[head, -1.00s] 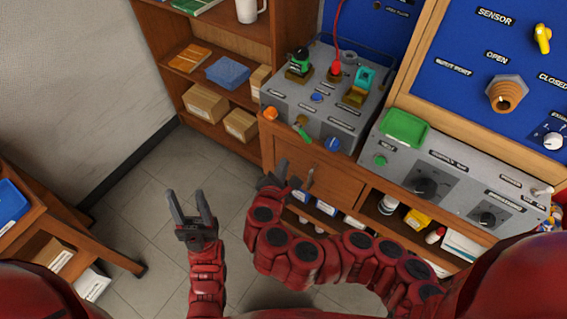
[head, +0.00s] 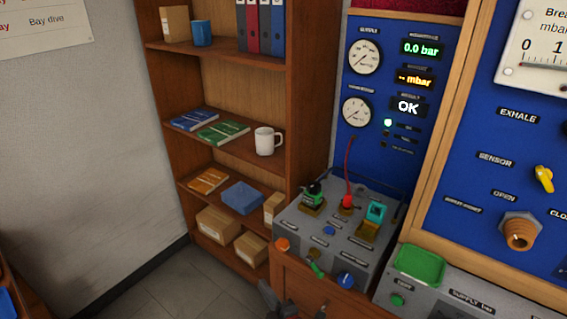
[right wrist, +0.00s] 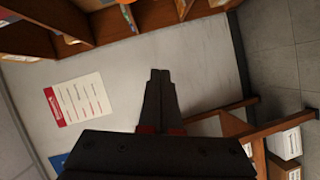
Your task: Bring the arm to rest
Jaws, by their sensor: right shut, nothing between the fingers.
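My right gripper (head: 272,296) shows only in part at the bottom edge of the head view, in front of the cabinet below the test box. In the right wrist view its two dark fingers (right wrist: 160,76) are together, with nothing between them. Behind them are a pale wall and a notice, and the fingers touch nothing that I can see. The rest of my right arm is out of the head view. My left gripper is in neither current view.
The grey test box (head: 318,258) with connectors and knobs stands close beyond my right gripper. A supply unit (head: 440,300) with a green tray (head: 419,265) is at the lower right. A wooden bookshelf (head: 290,185) stands behind. Floor (head: 175,285) shows clear at lower left.

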